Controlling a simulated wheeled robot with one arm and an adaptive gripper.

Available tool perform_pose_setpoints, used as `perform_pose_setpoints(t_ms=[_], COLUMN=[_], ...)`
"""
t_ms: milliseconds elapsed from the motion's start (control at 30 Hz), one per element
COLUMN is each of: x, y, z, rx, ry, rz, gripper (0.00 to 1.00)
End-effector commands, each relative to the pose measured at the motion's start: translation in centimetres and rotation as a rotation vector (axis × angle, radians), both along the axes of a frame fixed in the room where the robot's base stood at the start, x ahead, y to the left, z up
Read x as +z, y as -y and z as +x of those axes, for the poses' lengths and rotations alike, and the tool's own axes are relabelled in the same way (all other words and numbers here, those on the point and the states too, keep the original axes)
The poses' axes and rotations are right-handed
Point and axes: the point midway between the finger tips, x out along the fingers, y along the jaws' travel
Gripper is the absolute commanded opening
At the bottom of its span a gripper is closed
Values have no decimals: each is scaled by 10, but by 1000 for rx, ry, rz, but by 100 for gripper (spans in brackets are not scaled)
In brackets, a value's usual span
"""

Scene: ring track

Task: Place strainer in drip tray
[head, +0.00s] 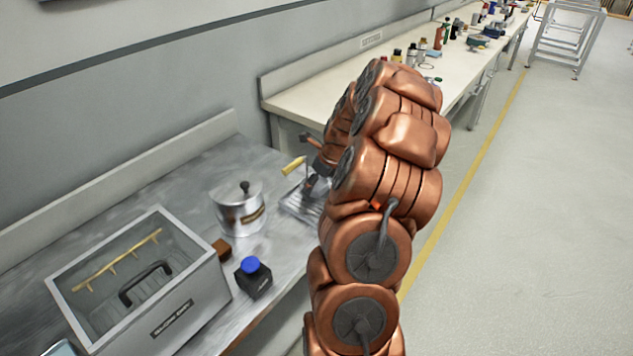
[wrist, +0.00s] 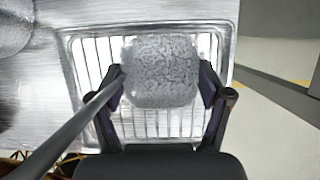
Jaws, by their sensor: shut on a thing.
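My gripper (wrist: 162,84) is shut on the strainer (wrist: 163,68), a rounded grey mesh piece between its two fingers in the wrist view. A grey rod, which looks like the strainer's handle, runs from it to the lower left. The strainer is over the metal drip tray (wrist: 90,60), within its rim as seen from above. I cannot tell whether it touches the ribs. In the head view the drip tray (head: 297,208) shows at the bench's right edge, partly hidden by my arm. My gripper (head: 316,187) is just above it, and the strainer is mostly hidden there.
A lidded metal pot (head: 238,209) stands left of the tray. A dark bottle with a blue cap (head: 254,278) and a brown block (head: 222,249) are in front of it. A grey open-topped box (head: 190,310) fills the near left.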

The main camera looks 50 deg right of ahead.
Motion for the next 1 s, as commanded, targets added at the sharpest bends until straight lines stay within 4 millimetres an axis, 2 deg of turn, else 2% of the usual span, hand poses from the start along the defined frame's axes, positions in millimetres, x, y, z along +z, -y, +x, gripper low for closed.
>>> perform_pose_setpoints(t_ms=[67, 100, 300, 700, 867, 1000], x=[-2, -2, -2, 1, 18, 41], y=[0, 0, 0, 0, 2, 2], z=[0, 0, 0, 0, -6, -16], rx=[0, 0, 0, 0, -3, -2], ry=[0, 0, 0, 1, 4, 3], rz=[0, 0, 0, -1, -4, -2], gripper=[31, 80, 100, 100, 100, 100])
